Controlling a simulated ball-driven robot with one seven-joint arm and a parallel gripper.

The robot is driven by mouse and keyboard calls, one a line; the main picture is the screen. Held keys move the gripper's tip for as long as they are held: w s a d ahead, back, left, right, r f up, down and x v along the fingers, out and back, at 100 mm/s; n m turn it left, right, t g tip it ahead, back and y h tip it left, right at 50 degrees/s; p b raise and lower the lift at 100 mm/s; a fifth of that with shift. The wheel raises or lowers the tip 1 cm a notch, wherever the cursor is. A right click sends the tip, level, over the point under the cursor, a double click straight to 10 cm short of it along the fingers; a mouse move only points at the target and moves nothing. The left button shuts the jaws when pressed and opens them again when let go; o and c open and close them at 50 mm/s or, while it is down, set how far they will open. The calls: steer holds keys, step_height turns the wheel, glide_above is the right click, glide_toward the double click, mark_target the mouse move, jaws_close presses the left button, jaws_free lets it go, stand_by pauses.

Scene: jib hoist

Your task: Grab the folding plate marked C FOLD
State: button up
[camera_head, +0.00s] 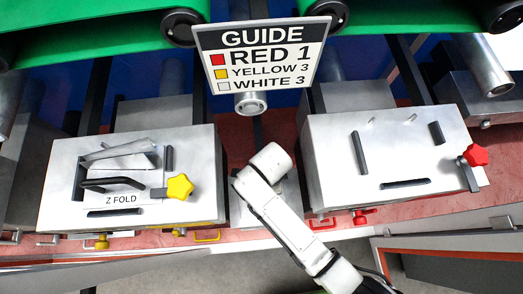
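No plate marked C FOLD shows in this view. A folding plate marked Z FOLD (122,199) lies on top of the left metal box, with a black handle and a raised metal flap. My white arm reaches up from the bottom right to between the two boxes. Its gripper and fingers do not show, so what it may hold cannot be seen.
The left box (62,165) carries a yellow star knob (180,187). The right box (400,150) has a red knob (476,155), slots and no plate on top. A guide sign (262,56) reads RED 1, YELLOW 3, WHITE 3. Green machinery (100,28) spans the back.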

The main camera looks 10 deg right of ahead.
steer(key=shift+c, duration=0.3)
jaws_close()
stand_by(0.3)
steer(key=shift+r, duration=0.15)
